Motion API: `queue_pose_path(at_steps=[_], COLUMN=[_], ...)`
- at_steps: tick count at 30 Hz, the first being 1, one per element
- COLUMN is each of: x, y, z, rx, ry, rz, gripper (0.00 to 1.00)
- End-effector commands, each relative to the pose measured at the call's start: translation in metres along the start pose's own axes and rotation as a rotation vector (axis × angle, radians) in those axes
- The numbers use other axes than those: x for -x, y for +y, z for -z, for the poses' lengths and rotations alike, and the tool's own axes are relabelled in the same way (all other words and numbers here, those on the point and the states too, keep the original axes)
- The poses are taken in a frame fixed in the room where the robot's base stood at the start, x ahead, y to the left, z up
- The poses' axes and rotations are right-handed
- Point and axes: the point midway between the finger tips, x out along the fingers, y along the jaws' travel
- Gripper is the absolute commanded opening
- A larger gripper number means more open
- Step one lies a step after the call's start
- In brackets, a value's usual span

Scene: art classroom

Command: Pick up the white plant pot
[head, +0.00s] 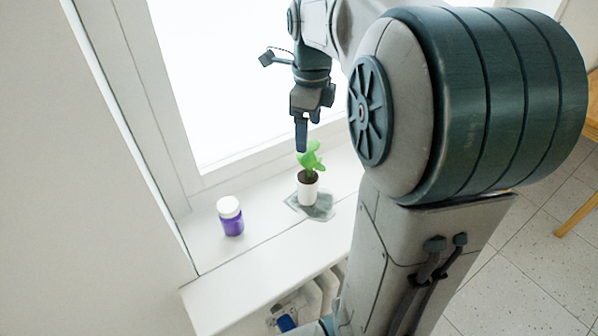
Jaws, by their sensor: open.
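The white plant pot (308,192) stands upright on the white window sill, with dark soil and a green plant (312,160) in it. It rests on a grey, flat, irregular patch (322,209). My gripper (301,148) points down just above and slightly left of the plant's top leaves, apart from the pot. It is open and holds nothing. The fingers overlap in this view, so the gap between them is hard to see.
A purple jar with a white lid (231,216) stands left of the pot on the sill (262,236). The window frame (250,150) rises behind. A radiator (318,290) is below the sill. A wooden furniture piece (578,215) is at the far right.

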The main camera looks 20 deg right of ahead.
Motion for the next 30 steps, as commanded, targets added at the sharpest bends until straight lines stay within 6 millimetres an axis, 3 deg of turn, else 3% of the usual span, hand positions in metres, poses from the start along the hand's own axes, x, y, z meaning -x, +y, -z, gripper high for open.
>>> queue_pose_path(at_steps=[8, 18, 30], x=[-0.005, -0.066, -0.104], y=[-0.014, -0.013, -0.012], z=[0.000, 0.001, -0.001], rx=[-0.186, -0.190, -0.188], ry=[0.018, 0.019, 0.019], rz=[-0.018, -0.021, -0.021], gripper=[0.78, 0.78, 0.78])
